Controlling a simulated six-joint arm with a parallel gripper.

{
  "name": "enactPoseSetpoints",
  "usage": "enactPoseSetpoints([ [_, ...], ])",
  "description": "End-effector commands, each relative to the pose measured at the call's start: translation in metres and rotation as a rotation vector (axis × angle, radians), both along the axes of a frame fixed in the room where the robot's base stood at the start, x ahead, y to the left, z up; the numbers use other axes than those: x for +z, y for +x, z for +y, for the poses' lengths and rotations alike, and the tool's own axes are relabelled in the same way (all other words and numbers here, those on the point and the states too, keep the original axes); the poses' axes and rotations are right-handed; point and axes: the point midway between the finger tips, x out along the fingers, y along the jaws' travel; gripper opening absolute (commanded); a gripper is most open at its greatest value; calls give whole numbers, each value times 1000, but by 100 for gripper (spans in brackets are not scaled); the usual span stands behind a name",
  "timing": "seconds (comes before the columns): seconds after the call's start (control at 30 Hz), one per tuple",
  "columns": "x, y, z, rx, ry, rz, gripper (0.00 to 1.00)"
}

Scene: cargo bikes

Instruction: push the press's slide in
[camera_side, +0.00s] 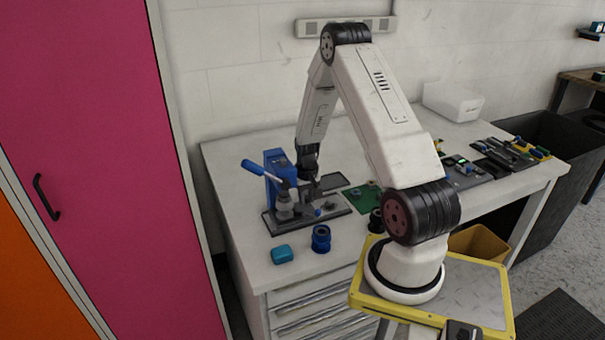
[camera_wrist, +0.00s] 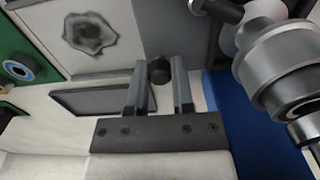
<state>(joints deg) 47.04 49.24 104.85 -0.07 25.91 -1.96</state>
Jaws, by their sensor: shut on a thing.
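The press (camera_side: 275,182) stands at the back left of the bench, with a blue column, a blue-handled lever and a dark base plate. In the wrist view its grey metal ram (camera_wrist: 285,65) fills the upper right, beside a blue part. My gripper (camera_side: 311,187) is low beside the press. In the wrist view my gripper (camera_wrist: 160,72) has both fingers closed on a small dark round knob (camera_wrist: 159,71), which I take to be the slide's. The knob sits at the edge of a grey plate (camera_wrist: 175,28). How far the slide is in cannot be told.
A teal box (camera_side: 282,254) and a blue ringed cylinder (camera_side: 321,239) stand near the front edge. A green board (camera_side: 363,197) lies to the right of the press. A dark flat tray (camera_side: 328,182) lies behind my gripper. Tools crowd the bench's right end.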

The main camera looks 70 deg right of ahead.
Motion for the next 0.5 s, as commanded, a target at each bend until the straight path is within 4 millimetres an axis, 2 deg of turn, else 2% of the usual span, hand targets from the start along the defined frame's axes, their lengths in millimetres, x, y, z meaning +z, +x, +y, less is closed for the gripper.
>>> enactPoseSetpoints([
  [0.03,1,1,0,1,-1,-2,0],
  [0.07,1,1,0,1,-1,-2,39],
  [0.1,1,1,1,1,-1,-2,51],
  [0.5,2,1,0,1,0,-1,53],
])
